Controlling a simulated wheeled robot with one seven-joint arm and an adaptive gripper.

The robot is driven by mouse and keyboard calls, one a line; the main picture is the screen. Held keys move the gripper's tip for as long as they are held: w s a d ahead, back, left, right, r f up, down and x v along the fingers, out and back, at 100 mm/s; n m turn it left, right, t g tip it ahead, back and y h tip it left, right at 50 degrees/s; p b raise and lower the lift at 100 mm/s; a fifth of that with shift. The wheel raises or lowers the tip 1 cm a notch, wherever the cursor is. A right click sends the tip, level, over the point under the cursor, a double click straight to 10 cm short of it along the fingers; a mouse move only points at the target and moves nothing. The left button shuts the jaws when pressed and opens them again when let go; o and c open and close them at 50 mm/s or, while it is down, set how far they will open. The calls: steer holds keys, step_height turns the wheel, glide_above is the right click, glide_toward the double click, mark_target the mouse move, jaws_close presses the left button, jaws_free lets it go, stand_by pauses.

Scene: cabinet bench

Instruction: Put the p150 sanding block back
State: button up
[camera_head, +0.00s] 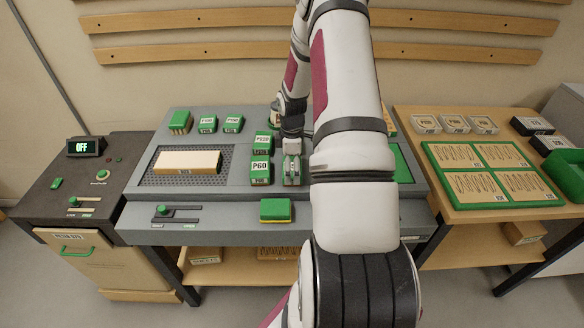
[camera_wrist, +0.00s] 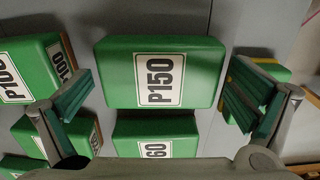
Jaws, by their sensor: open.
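The P150 sanding block (camera_wrist: 120,72) is green with a white label and lies in the middle of the wrist view, between my fingers. My gripper (camera_wrist: 160,95) is open, with one finger on each side of the block and visible gaps to it. In the head view my gripper (camera_head: 291,172) points down at the grey bench, just right of the P60 block (camera_head: 260,172). There the P150 block is mostly hidden by my gripper. The P60 block also shows below it in the wrist view (camera_wrist: 185,125). I cannot tell whether the P150 block touches the bench.
The grey bench (camera_head: 140,235) holds a wooden piece (camera_head: 187,161) on a perforated plate, several green blocks behind, and a green-and-yellow block (camera_head: 275,210) at the front. A display (camera_head: 86,147) at left reads OFF. A wooden table (camera_head: 415,190) stands at right.

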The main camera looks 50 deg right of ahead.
mark_target(292, 167)
step_height(292, 167, up, 12)
steer(key=w+a+r+m+h, duration=0.1)
steer(key=w+a+r+m, duration=0.1)
steer(key=a+r, duration=0.9)
steer(key=s+a+r+m+t, duration=0.2)
steer(key=s+a+r, duration=0.2)
steer(key=a+r, duration=0.35)
steer(key=s+a+r+m+t, duration=0.2)
steer(key=s+a+r, duration=0.2)
steer(key=a+r, duration=0.3)
steer(key=s+a+r+m+t+y, duration=0.1)
steer(key=s+a+m, duration=0.1)
steer(key=s+a, duration=0.6)
steer(key=shift+s+a+t+b, duration=0.2)
steer(key=shift+a+t+b, duration=0.1)
